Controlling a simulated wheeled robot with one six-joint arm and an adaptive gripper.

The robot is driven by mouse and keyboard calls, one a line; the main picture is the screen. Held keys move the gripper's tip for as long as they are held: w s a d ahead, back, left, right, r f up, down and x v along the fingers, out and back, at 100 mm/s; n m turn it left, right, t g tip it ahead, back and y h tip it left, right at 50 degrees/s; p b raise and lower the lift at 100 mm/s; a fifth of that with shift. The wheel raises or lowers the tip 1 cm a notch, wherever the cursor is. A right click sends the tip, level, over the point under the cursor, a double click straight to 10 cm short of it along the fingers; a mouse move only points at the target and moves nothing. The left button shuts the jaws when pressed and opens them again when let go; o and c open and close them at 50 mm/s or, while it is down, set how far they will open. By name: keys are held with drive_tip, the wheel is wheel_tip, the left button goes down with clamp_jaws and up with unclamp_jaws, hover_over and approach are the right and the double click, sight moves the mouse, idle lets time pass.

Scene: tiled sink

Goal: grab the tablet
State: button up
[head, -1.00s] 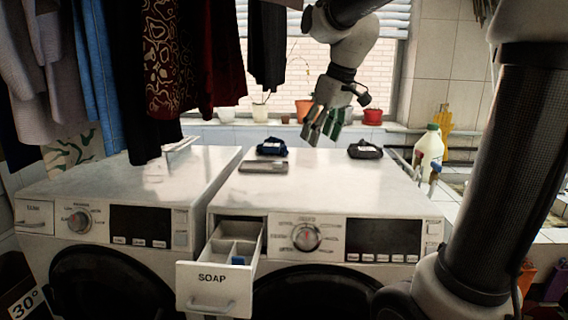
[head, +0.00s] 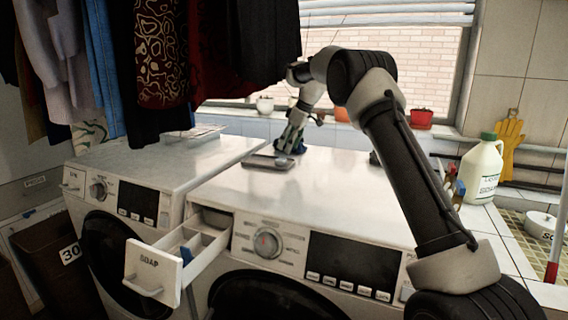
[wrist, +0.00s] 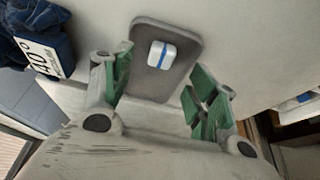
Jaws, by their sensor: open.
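The tablet (wrist: 161,56) is a small white block with a blue stripe. In the wrist view it lies on a dark grey, round-cornered slab (wrist: 147,83). The slab (head: 269,162) also shows on top of the right washing machine in the head view, where I cannot make out the tablet. My gripper (wrist: 160,78) is open, with green-padded fingers to either side of the slab's near part. The tablet is ahead of and between the fingers, with nothing gripped. In the head view my gripper (head: 288,146) is low over the machine top, just behind the slab.
The soap drawer (head: 165,268) is pulled out of the right machine (head: 325,195). A white jug (head: 482,170) stands right. Clothes hang at upper left.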

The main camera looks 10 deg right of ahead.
sight(280, 164)
drive_tip(key=x, duration=0.6)
drive_tip(key=shift+s+f, duration=0.1)
drive_tip(key=shift+f, duration=0.2)
drive_tip(key=c, duration=1)
